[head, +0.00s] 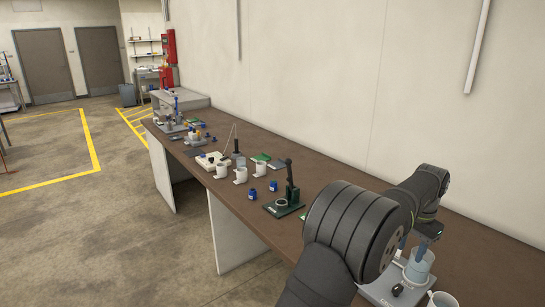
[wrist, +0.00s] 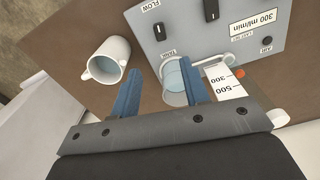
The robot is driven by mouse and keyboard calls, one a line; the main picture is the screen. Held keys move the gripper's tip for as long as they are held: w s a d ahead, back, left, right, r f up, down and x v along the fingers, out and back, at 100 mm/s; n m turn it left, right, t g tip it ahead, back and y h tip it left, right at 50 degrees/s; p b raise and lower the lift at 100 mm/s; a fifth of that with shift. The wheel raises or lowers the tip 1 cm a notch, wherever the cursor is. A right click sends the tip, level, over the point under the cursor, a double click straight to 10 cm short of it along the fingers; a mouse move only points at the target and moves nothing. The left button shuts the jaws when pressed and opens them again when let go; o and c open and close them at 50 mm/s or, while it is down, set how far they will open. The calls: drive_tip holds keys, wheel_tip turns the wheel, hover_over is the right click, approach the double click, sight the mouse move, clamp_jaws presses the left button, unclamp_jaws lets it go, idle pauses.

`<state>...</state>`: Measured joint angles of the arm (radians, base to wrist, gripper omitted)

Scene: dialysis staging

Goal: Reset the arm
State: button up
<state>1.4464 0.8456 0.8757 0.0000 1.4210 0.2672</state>
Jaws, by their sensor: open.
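My arm reaches over the right end of the bench in the head view, and my gripper (head: 416,240) points down there beside a clear beaker of bluish liquid (head: 418,268). In the wrist view the two blue fingers of my gripper (wrist: 160,84) are spread apart. A small clear cylinder (wrist: 175,82) on the device shows between and beyond them; I cannot tell whether a finger touches it. Nothing is seen clamped between the fingers.
A grey panel (wrist: 215,28) with black knobs lies ahead of the fingers. A white mug of liquid (wrist: 112,58) stands left of them. Along the brown bench (head: 330,180) stand a green-based stand (head: 285,208), blue-capped jars (head: 252,195) and white mugs (head: 240,175). A wall runs behind.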

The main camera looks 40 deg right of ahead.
sight(398, 286)
wheel_tip(398, 286, down, 14)
drive_tip(key=shift+f, duration=0.2)
idle(0.4)
